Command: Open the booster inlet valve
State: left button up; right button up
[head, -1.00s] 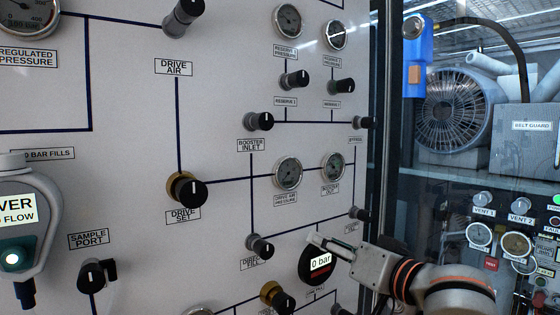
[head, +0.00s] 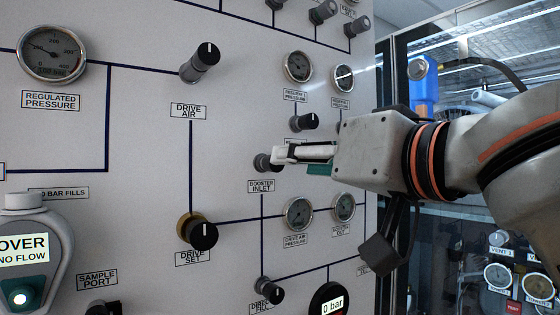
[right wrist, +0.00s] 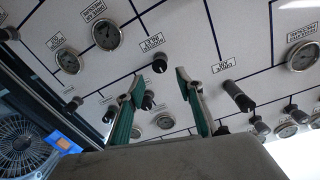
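The booster inlet valve is a dark round knob (head: 262,162) on the white panel, above its BOOSTER INLET label (head: 261,186). In the head view my right gripper (head: 281,156) comes in from the right and covers part of the knob. The right wrist view sees the panel upside down. There the right gripper (right wrist: 160,82) has its two green-padded fingers spread and nothing held. The booster inlet knob (right wrist: 159,64) shows between and just past the fingertips, and I cannot tell whether they touch it. The knob's pointer is not readable. My left gripper is not in view.
The reserve 1 knob (head: 305,122) sits just above the gripper. The drive air knob (head: 200,62) and drive set knob (head: 199,233) stick out to the left. Gauges (head: 299,214) lie below right. The direct fill knob (head: 271,290) is lower.

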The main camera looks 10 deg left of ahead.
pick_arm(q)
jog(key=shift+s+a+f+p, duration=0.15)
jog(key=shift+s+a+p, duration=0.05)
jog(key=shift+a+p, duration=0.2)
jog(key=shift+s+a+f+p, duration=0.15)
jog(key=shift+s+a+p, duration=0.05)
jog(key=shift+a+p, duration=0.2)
pick_arm(e)
jog(key=x, duration=0.7)
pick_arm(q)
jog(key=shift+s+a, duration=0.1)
pick_arm(e)
grip_shut()
